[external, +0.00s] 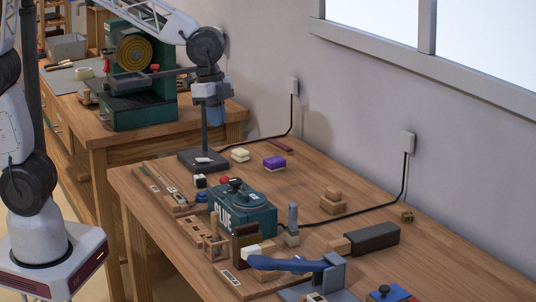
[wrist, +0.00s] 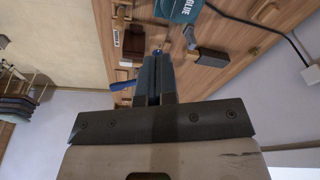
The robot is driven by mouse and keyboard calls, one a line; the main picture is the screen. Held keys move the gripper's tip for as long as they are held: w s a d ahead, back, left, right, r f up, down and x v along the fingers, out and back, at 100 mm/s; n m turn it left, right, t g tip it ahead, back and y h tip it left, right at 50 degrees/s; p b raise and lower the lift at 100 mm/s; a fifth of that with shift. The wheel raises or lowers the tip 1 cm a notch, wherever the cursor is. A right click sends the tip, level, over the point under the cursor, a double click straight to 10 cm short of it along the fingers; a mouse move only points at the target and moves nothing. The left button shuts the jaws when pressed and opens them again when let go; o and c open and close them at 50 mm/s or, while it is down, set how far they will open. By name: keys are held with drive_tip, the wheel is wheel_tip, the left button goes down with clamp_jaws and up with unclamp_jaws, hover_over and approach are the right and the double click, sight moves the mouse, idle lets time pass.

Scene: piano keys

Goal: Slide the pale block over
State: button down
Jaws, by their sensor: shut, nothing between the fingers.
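A small pale cream block (external: 240,155) lies on the workbench near its far edge, left of a purple block (external: 274,162) with a pale lower layer. The two blocks are apart. My gripper (external: 213,121) hangs at the end of my arm above the far left of the bench, by a dark post, and looks clear of the bench top. Its fingers are shut and empty in the wrist view (wrist: 156,78). I cannot make out the pale block in the wrist view.
A post on a dark base (external: 203,161) stands left of the pale block. A green glue box (external: 240,210) stands in front; it also shows in the wrist view (wrist: 178,9). A dark red stick (external: 279,145) lies behind. Bench right of the purple block is fairly clear.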

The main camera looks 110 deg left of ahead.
drive_tip(key=w+a+f+m, duration=0.1)
drive_tip(key=w+a+f, duration=0.5)
drive_tip(key=a, duration=0.3)
drive_tip(key=w+a+f+m, duration=0.2)
drive_tip(key=w+a+f, duration=0.4)
drive_tip(key=a+f, duration=0.3)
drive_tip(key=w+a+f+m, duration=0.1)
drive_tip(key=w+a+f, duration=0.5)
drive_tip(key=a, duration=0.4)
drive_tip(key=shift+w+a+f+m+h, duration=0.3)
drive_tip(key=shift+a+f+h, duration=0.1)
drive_tip(key=shift+f, duration=0.25)
